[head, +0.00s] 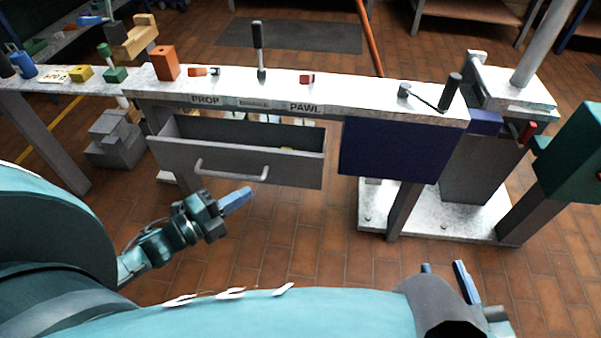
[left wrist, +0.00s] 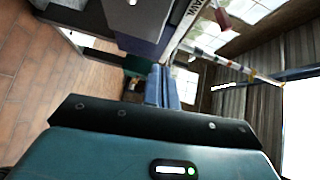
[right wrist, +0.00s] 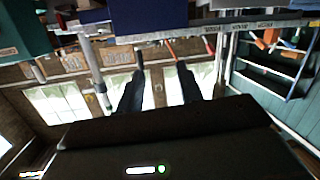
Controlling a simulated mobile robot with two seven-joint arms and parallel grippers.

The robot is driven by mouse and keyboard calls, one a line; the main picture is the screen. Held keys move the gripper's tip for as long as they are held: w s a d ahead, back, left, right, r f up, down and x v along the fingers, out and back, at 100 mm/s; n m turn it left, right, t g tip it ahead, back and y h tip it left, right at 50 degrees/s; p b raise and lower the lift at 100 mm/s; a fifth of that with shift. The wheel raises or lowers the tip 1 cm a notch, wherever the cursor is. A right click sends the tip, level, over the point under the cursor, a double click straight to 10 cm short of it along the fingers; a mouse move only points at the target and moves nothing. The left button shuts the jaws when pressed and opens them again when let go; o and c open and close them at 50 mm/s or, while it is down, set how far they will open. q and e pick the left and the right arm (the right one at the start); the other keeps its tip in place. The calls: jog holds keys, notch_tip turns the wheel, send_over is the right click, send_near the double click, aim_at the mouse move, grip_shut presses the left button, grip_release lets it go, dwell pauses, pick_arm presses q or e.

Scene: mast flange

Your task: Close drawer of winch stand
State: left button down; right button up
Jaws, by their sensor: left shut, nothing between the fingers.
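The winch stand (head: 350,98) has a white top and a grey drawer (head: 290,172) under its left half. The drawer is pulled out, and its open inside shows behind the front panel. A pale bar handle (head: 231,174) is on the front. My left gripper (head: 237,200) is shut and empty, just below and in front of the drawer front, apart from the handle as far as I can see. Its blue fingers show together in the left wrist view (left wrist: 161,88). My right gripper (head: 446,275) is open and empty at lower right; its spread fingers show in the right wrist view (right wrist: 158,90).
A dark blue panel (head: 393,150) hangs right of the drawer. An orange block (head: 165,63), small red parts and an upright black-handled lever (head: 258,38) are on the top. A teal box (head: 572,155) stands at right. The brick floor before the stand is clear.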

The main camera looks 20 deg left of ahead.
pick_arm(q)
jog(key=shift+m+h, duration=0.7)
jog(key=shift+m, duration=0.2)
jog(key=b+x, duration=0.1)
jog(key=x, duration=0.3)
jog(key=w+a+b+x, duration=0.1)
jog(key=x, duration=0.3)
jog(key=a+f+b+x, duration=0.1)
jog(key=x, duration=0.3)
jog(key=shift+w, duration=0.3)
jog(key=shift+w+r, duration=0.1)
jog(key=shift+w, duration=0.4)
pick_arm(e)
jog(key=shift+w+a+f+n+t+y, duration=0.1)
jog(key=shift+a+n+t+y, duration=0.2)
jog(key=shift+n+t+y, duration=0.15)
jog(key=shift+w+a+n+t+y, duration=0.1)
jog(key=shift+a+n+t+y, duration=0.2)
jog(key=shift+t+y, duration=0.2)
